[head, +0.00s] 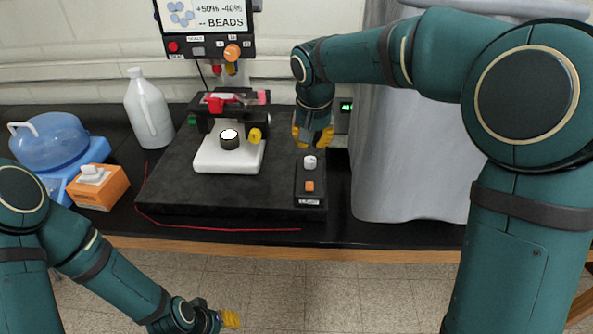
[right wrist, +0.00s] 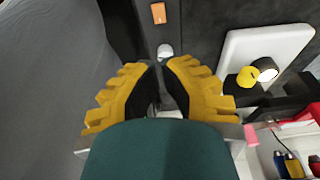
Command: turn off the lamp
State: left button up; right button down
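The lamp is a round disc (head: 229,134) glowing white in a dark ring on a white stand base; it also shows in the right wrist view (right wrist: 267,68). A dark control box (head: 312,194) sits to its right, with a white knob (head: 310,161) and an orange switch (head: 309,186). My right gripper (head: 313,140) points down just behind the knob. In the right wrist view its yellow-backed fingers (right wrist: 160,68) meet at the tips, empty, with the knob (right wrist: 165,51) and the orange switch (right wrist: 158,13) beyond them. My left gripper (head: 230,319) is low, in front of the table; its fingers are too small to judge.
A white jug (head: 148,108), a blue container (head: 50,140) and an orange tissue box (head: 97,188) stand at the left. A grey cloth (head: 395,170) hangs right of the control box. A display (head: 207,25) rises behind the stand. A red cord lies along the front.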

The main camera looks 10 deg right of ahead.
aim_at(311, 185)
jog(key=shift+s+d, duration=0.1)
jog(key=shift+s, duration=0.05)
jog(key=x, duration=0.4)
jog(key=b+x, duration=0.1)
jog(key=x, duration=0.7)
jog(key=shift+s+f, duration=0.25)
jog(key=shift+f, duration=0.2)
jog(key=shift+a+f+b, duration=0.2)
jog(key=shift+f+b, duration=0.1)
jog(key=shift+f, duration=0.25)
jog(key=shift+s+f, duration=0.1)
jog(key=shift+f+b, duration=0.3)
jog(key=shift+b, duration=0.1)
jog(key=shift+s+f+b, duration=0.1)
jog(key=shift+b, duration=0.25)
